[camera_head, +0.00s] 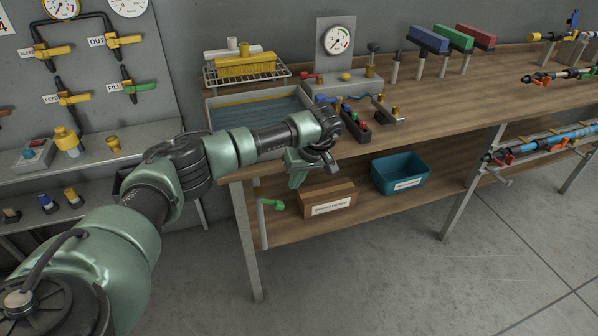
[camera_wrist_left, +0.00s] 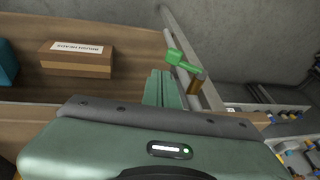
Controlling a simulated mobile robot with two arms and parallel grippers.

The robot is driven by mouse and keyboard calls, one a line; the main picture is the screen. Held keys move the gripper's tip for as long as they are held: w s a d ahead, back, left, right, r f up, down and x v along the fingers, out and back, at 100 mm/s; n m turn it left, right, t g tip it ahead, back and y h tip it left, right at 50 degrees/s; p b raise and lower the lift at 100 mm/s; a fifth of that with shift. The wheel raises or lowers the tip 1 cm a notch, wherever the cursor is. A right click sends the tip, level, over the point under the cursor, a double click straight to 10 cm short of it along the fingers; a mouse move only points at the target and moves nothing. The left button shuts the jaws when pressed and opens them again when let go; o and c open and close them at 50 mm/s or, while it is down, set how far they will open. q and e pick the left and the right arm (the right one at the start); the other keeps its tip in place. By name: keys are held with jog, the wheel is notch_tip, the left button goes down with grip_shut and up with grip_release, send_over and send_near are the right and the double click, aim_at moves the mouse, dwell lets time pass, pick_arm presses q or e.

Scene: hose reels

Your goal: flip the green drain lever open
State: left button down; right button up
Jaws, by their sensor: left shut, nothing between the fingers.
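The green drain lever (camera_head: 273,203) sits low at the workbench's front left corner, at the top of a thin upright pipe beside the leg. In the left wrist view the green lever (camera_wrist_left: 182,61) lies just beyond my fingertips, slightly to the right, with a brass-coloured part beside it. My left gripper (camera_head: 297,179) is shut and empty, pointing down in front of the bench edge, above and to the right of the lever. Its fingers (camera_wrist_left: 163,88) lie together in the wrist view. I see no contact with the lever. My right gripper is not in view.
A labelled cardboard box (camera_head: 328,200) and a teal bin (camera_head: 401,172) stand on the lower shelf, right of the lever. The bench top (camera_head: 440,100) overhangs close to my wrist. A metal leg (camera_head: 246,240) stands by the lever. The floor in front is clear.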

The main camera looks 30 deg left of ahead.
aim_at(282, 204)
pick_arm(q)
jog(key=x, duration=0.3)
jog(key=s+p+x, duration=0.1)
jog(key=x, duration=0.1)
jog(key=shift+s+a+f, duration=0.15)
jog(key=shift+s+f, duration=0.05)
jog(key=shift+f, duration=0.15)
jog(key=shift+s+a+f, duration=0.2)
jog(key=shift+a+f, duration=0.05)
jog(key=shift+f, duration=0.3)
